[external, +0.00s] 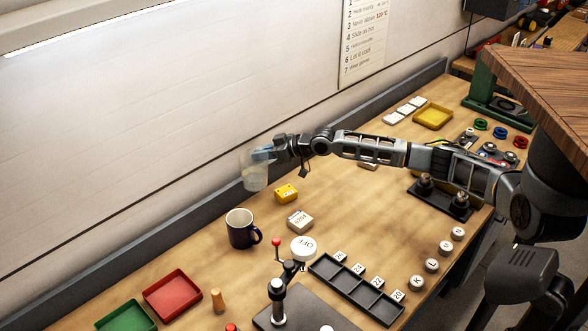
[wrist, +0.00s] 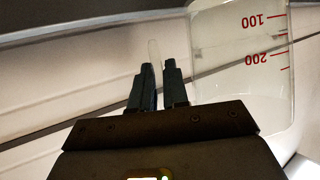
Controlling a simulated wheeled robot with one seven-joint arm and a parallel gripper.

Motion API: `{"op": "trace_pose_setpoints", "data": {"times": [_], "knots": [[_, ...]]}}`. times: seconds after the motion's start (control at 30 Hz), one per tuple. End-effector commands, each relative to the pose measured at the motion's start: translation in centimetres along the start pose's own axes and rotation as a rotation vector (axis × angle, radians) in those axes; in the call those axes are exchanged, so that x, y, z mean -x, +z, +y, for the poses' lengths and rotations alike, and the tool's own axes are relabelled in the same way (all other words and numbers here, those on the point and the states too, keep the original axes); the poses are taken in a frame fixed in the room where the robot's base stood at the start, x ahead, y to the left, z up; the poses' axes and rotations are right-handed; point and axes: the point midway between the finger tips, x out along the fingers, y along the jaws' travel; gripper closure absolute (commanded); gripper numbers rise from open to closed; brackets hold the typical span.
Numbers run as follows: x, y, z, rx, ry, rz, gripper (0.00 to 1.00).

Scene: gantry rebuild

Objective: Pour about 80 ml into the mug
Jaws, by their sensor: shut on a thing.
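A clear measuring jug (external: 254,177) hangs in the air above the bench, behind and slightly right of the mug. In the wrist view the jug (wrist: 240,75) shows red marks 100 and 200, which appear upside down. My gripper (external: 266,154) is shut on the jug; in the wrist view my gripper's fingers (wrist: 159,66) close around a thin clear strip, seemingly its handle. I cannot make out the liquid level. The jug and mug are apart.
A yellow block (external: 286,194) and a small labelled box (external: 300,220) sit right of the mug. Red (external: 172,295) and green (external: 126,318) trays lie front left. The wall runs close behind.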

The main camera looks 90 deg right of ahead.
Motion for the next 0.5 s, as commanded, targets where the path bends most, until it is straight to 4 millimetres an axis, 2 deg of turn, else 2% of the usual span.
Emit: {"op": "trace_pose_setpoints", "data": {"times": [0.5], "knots": [[-0.01, 0.47, 0.15, 0.004, 0.008, 0.002, 1.00]]}}
